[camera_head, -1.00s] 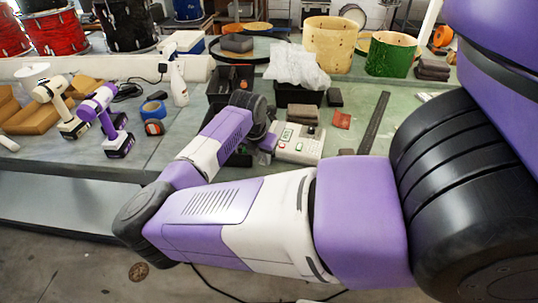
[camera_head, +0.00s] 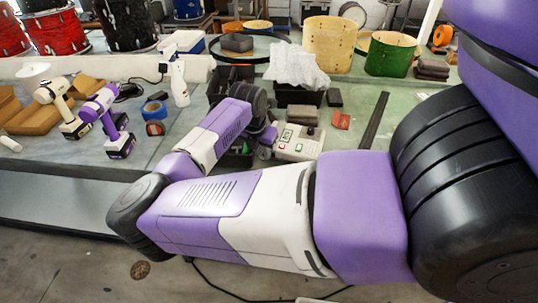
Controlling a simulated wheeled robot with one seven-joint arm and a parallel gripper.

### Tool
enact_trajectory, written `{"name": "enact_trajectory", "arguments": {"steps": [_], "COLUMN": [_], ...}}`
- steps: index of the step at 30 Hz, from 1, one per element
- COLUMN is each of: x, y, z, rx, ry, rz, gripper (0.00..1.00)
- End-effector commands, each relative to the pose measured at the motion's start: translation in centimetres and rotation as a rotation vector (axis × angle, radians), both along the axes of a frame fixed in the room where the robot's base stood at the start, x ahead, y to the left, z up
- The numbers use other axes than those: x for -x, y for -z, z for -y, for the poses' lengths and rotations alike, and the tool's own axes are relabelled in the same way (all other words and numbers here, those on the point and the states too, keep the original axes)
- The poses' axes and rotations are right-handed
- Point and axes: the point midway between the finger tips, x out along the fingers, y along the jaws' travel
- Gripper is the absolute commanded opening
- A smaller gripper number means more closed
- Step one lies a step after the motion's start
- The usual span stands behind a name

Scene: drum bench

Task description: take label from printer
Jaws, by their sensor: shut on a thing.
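A pale box with a green and a red button (camera_head: 297,143), which looks like the printer, stands on the green bench just right of my wrist. My gripper (camera_head: 267,142) is at the far end of my purple and white arm, close against the box's left side. It is small and partly hidden by my own wrist. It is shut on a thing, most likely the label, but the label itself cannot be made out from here.
Black bins (camera_head: 298,95), one holding crumpled white plastic, stand behind the box. A dark flat bar (camera_head: 374,120) and a red piece (camera_head: 341,121) lie to its right. Drills (camera_head: 107,120), tape (camera_head: 154,112) and a spray bottle (camera_head: 179,84) stand left. Drum shells (camera_head: 328,43) stand behind.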

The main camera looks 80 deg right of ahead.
Motion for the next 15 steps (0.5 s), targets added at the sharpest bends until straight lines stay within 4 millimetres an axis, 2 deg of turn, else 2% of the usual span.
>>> {"name": "enact_trajectory", "arguments": {"steps": [15], "x": [0.0], "y": [-2.5], "z": [0.0], "rx": [0.0], "ry": [0.0], "rz": [0.0], "gripper": [0.05]}}
